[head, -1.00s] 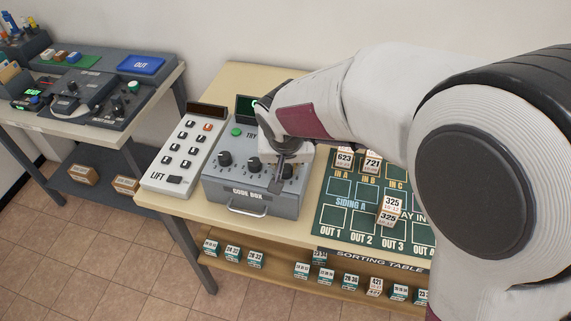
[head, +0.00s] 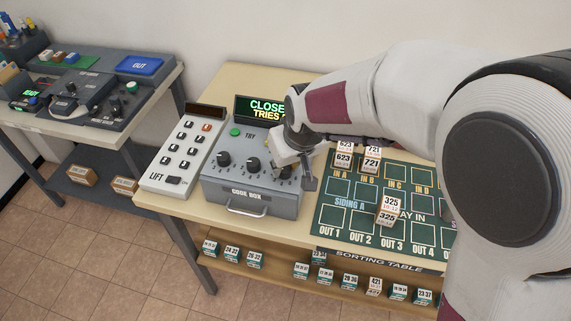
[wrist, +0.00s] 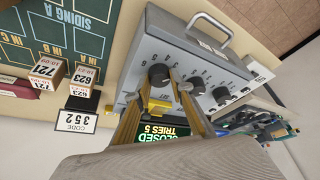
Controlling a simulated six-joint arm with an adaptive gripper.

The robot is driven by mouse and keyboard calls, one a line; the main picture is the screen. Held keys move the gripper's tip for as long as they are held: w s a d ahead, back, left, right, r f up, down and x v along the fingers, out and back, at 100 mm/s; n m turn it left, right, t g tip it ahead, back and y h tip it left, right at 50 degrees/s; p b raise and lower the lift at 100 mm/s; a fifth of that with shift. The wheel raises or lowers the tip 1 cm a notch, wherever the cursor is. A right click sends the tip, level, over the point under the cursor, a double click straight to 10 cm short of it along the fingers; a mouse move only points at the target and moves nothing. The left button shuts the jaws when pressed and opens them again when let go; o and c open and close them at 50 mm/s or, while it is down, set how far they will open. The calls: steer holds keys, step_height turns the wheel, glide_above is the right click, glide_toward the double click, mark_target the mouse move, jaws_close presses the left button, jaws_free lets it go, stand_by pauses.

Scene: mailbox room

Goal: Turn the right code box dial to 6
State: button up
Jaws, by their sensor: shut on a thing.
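The code box (head: 250,196) is a grey box on the light table, with a row of three black dials on its sloped face. In the wrist view, which is upside down, my gripper (wrist: 165,80) is shut on the right dial (wrist: 158,73), one finger on each side. The dial's pointer setting cannot be read. The middle dial (head: 254,165) and left dial (head: 223,160) stand free. The display (wrist: 165,131) reads "CLOSED, TRIES 5".
A green TRY button (head: 235,132) is on the box. A lift keypad (head: 181,150) stands left of it. A card reading "CODE 352" (wrist: 76,121) shows in the wrist view. Numbered blocks (head: 372,160) stand on the green sorting board (head: 331,218) to the right.

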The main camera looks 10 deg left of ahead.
steer(key=shift+w+d+n+g+y, duration=0.1)
steer(key=shift+n+g+y, duration=0.35)
steer(key=shift+n, duration=1.15)
steer(key=shift+w+n+g+y, duration=0.1)
steer(key=shift+n+g+y, duration=0.15)
steer(key=shift+n+g, duration=0.9)
steer(key=shift+w+f+n+g, duration=0.1)
steer(key=shift+n+g, duration=0.25)
steer(key=shift+n, duration=1.5)
steer(key=shift+n+g, duration=0.35)
steer(key=shift+n, duration=1.45)
steer(key=o, duration=1.1)
steer(key=shift+m, duration=0.4)
steer(key=shift+m+t, duration=0.9)
steer(key=shift+m, duration=0.8)
steer(key=shift+s+m+t, duration=0.2)
steer(key=shift+m+t, duration=0.3)
steer(key=shift+m, duration=0.9)
